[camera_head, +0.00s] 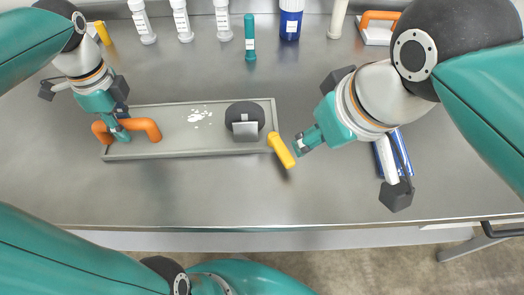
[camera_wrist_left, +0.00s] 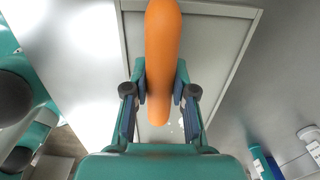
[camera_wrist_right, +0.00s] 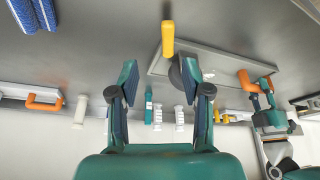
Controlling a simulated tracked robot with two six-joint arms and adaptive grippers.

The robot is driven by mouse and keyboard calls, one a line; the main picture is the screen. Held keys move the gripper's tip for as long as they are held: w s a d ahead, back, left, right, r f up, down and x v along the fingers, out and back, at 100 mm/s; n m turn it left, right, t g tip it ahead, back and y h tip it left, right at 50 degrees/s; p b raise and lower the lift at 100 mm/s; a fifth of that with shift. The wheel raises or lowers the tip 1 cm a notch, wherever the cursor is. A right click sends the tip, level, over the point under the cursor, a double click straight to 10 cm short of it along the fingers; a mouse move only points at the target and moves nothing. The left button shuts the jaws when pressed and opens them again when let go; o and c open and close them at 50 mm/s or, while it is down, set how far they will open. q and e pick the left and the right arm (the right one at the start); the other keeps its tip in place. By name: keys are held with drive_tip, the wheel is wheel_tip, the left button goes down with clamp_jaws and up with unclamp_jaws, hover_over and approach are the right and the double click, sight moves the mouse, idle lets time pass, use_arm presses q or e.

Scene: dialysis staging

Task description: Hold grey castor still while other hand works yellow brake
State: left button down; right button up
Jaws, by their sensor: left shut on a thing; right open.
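A long grey tray-like base (camera_head: 190,153) lies on the metal table. Near its right end is the castor's black wheel (camera_head: 244,113) with a grey block in front. The yellow brake lever (camera_head: 281,150) sticks out at the base's right end; it also shows in the right wrist view (camera_wrist_right: 168,38). My left gripper (camera_head: 118,124) is shut on the orange handle (camera_head: 146,126) at the base's left end; the handle fills the jaws in the left wrist view (camera_wrist_left: 160,40). My right gripper (camera_wrist_right: 160,72) is open and empty, just right of the yellow lever and apparently apart from it.
White bottles (camera_head: 183,22), a teal tube (camera_head: 250,38) and a blue-capped container (camera_head: 290,20) stand behind the base. A blue and white item (camera_head: 402,150) lies beneath my right arm. An orange-handled item (camera_head: 378,24) is at back right. The table front is clear.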

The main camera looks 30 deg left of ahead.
sight(289, 158)
drive_tip(key=x, duration=0.8)
drive_tip(key=s+x, duration=0.1)
drive_tip(key=x, duration=0.3)
drive_tip(key=shift+a, duration=0.35)
drive_tip(key=shift+c, duration=0.3)
clamp_jaws()
